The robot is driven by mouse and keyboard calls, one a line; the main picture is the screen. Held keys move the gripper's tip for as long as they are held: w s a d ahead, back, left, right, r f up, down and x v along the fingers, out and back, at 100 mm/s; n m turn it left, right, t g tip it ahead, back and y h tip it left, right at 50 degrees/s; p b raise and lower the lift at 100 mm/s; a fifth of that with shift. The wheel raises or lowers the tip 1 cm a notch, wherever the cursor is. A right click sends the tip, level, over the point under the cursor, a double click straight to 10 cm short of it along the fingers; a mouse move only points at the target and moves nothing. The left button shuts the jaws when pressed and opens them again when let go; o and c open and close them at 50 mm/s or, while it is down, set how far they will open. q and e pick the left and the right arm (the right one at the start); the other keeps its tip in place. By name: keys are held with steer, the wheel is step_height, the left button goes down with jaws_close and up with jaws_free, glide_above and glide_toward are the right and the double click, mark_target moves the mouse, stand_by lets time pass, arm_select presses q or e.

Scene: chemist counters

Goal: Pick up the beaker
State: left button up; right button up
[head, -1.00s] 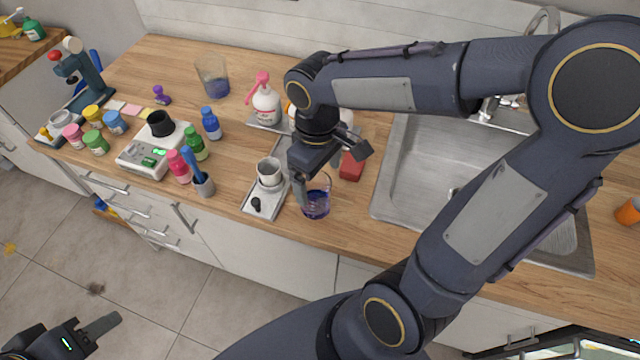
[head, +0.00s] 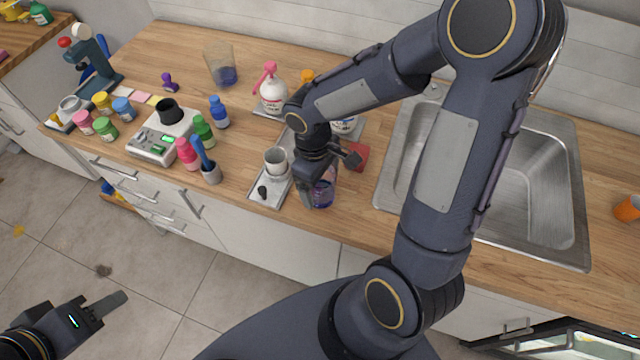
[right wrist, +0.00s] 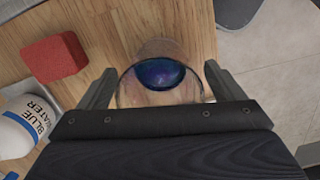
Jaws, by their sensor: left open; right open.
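A clear glass beaker (head: 323,194) with blue-purple liquid stands on the wooden counter near its front edge, left of the sink. My right gripper (head: 327,176) is open and low at this beaker, partly covering it in the head view. In the right wrist view the beaker (right wrist: 155,75) sits between the two open fingers, with a gap showing on the left side. A second, larger beaker (head: 221,68) with blue liquid stands at the back of the counter. My left gripper (head: 108,312) is open over the floor at lower left, away from the counter.
A white cup (head: 276,161) on a small scale stands just left of the near beaker. A red block (head: 360,157) and a Blue Water bottle (right wrist: 25,130) are close by. The sink (head: 520,190) lies to the right. Several bottles and jars fill the left counter.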

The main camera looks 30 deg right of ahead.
steer(key=c, duration=1.2)
steer(key=shift+r, duration=0.2)
steer(key=shift+r, duration=0.8)
steer(key=shift+a+r+b, duration=0.45)
steer(key=shift+a+r, duration=1.4)
steer(key=shift+a, duration=0.5)
steer(key=shift+a+r+b, duration=0.45)
steer(key=shift+a+r, duration=1.35)
steer(key=shift+a, duration=0.5)
steer(key=shift+a+r+b, duration=0.45)
steer(key=shift+a+r, duration=1.4)
steer(key=shift+a, duration=0.5)
